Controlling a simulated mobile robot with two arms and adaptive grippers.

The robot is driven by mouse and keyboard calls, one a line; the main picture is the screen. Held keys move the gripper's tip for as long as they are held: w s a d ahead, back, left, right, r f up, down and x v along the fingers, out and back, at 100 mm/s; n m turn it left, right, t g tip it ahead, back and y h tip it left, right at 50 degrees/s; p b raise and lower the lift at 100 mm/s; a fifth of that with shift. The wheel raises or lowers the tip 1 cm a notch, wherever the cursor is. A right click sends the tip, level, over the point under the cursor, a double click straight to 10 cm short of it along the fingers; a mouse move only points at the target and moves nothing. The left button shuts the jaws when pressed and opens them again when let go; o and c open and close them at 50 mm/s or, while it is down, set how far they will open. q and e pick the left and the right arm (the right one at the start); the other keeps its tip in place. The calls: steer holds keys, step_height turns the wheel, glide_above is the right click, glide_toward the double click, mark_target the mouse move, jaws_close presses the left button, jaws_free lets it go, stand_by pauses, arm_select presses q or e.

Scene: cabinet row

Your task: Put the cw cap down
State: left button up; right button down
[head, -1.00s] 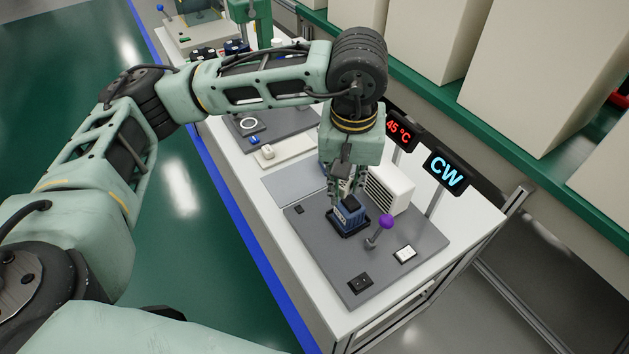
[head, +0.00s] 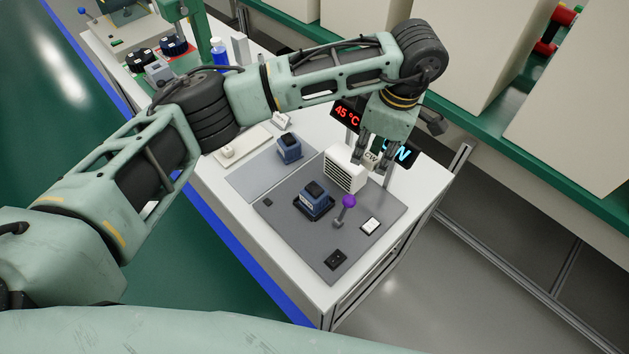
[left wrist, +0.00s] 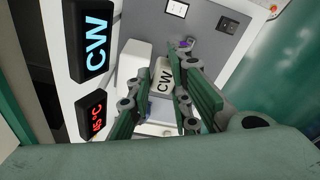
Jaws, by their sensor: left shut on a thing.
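The cw cap (head: 371,159) is a small pale block with dark CW letters. My left gripper (head: 375,163) is shut on it and holds it up behind the white vented box, in front of the CW sign. In the left wrist view the cap (left wrist: 163,83) sits between the fingers (left wrist: 160,95), its letters facing the camera. In that view the white box is beside it and the grey plate beyond. How far the cap is above the table top I cannot tell. My right gripper is in neither view.
The grey plate (head: 285,222) bears a blue device (head: 314,201), a purple-knobbed lever (head: 348,202), a white switch (head: 370,226) and the vented box (head: 343,174). Another blue device (head: 289,149) stands on a lighter mat (head: 243,181). Lit signs (head: 347,114) rise at the back. White table (head: 425,190) is bare at right.

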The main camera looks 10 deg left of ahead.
arm_select(q)
steer(key=p, duration=0.5)
glide_above(315, 186)
steer(key=f, duration=0.6)
steer(key=shift+s+d+f, duration=0.1)
steer(key=shift+d+f, duration=0.05)
steer(key=shift+d, duration=0.25)
steer(key=shift+a+f, duration=0.2)
step_height(315, 186, down, 4)
steer(key=shift+r+p, duration=0.1)
steer(key=shift+p, duration=0.7)
steer(key=shift+f, duration=0.25)
steer(key=shift+f+b, duration=0.2)
steer(key=shift+b, duration=0.15)
steer(key=o, duration=0.9)
steer(key=shift+r, duration=0.1)
steer(key=shift+c, duration=0.2)
